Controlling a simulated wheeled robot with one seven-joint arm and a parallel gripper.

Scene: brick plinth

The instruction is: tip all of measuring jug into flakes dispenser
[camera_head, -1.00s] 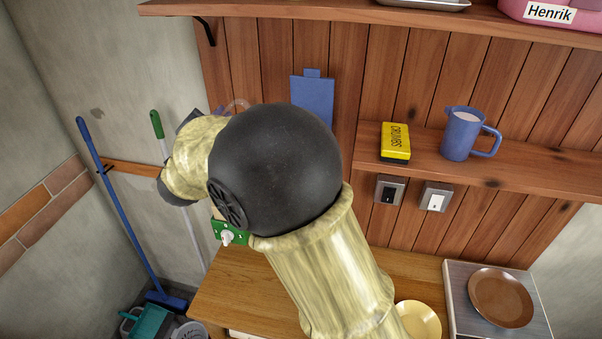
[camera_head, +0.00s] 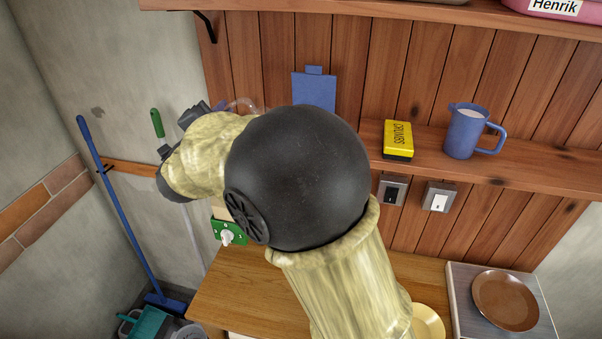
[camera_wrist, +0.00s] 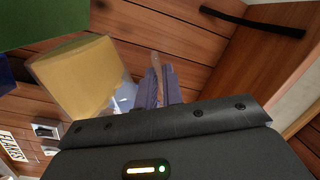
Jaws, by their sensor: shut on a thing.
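The measuring jug is clear. Its rounded rim or handle (camera_head: 243,104) shows just above my arm in the head view. In the wrist view my gripper (camera_wrist: 160,92) is shut on what looks like its handle, and the jug (camera_wrist: 100,82) lies to the left, with a yellow mass that appears to be inside it. The flakes dispenser (camera_head: 230,232) shows as a green front with a white dial, low beside my arm; its upper part is mostly hidden. A FLAKES label (camera_wrist: 10,147) shows in the wrist view. Whether the jug is over the dispenser cannot be told.
A yellow CRUMBS box (camera_head: 398,140) and a blue jug with pale contents (camera_head: 463,132) stand on the right shelf (camera_head: 540,172). A brown plate (camera_head: 505,300) and a yellow dish (camera_head: 428,322) are below. A blue board (camera_head: 314,91) hangs behind. Brooms stand left.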

